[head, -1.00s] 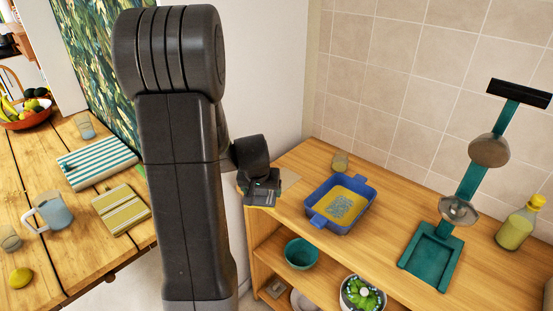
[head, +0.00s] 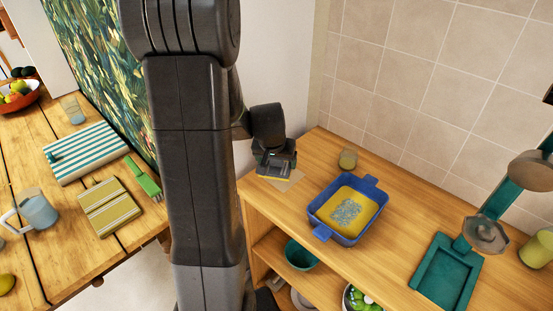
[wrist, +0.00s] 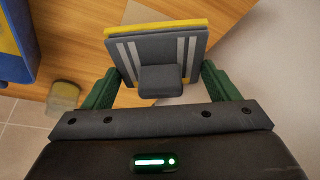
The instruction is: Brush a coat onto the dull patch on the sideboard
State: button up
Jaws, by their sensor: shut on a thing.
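My gripper (head: 275,165) is over the left end of the wooden sideboard (head: 400,235). It is shut on a flat grey pad (wrist: 125,58) with a yellow edge, shown between the green fingers in the wrist view. In the head view a yellow strip of the pad (head: 271,177) shows under the gripper. The dull patch (head: 291,181) is a pale area on the sideboard top, partly covered by the gripper and pad. I cannot tell whether the pad touches the wood. A blue tray (head: 318,208) with yellow inside and a speckled grey area stands to the right.
A small glass (head: 348,158) stands behind the tray. A teal stand (head: 445,275) is farther right. A teal bowl (head: 300,254) is on the shelf below.

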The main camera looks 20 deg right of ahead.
aim_at(276, 183)
jog(key=shift+f, duration=0.1)
notch_tip(276, 183, down, 5)
jog(key=b, duration=0.5)
jog(key=shift+f+b, duration=0.45)
jog(key=shift+b, duration=0.15)
dwell(0.4)
jog(key=o, duration=0.6)
jog(key=shift+r, duration=0.4)
jog(key=c, duration=0.7)
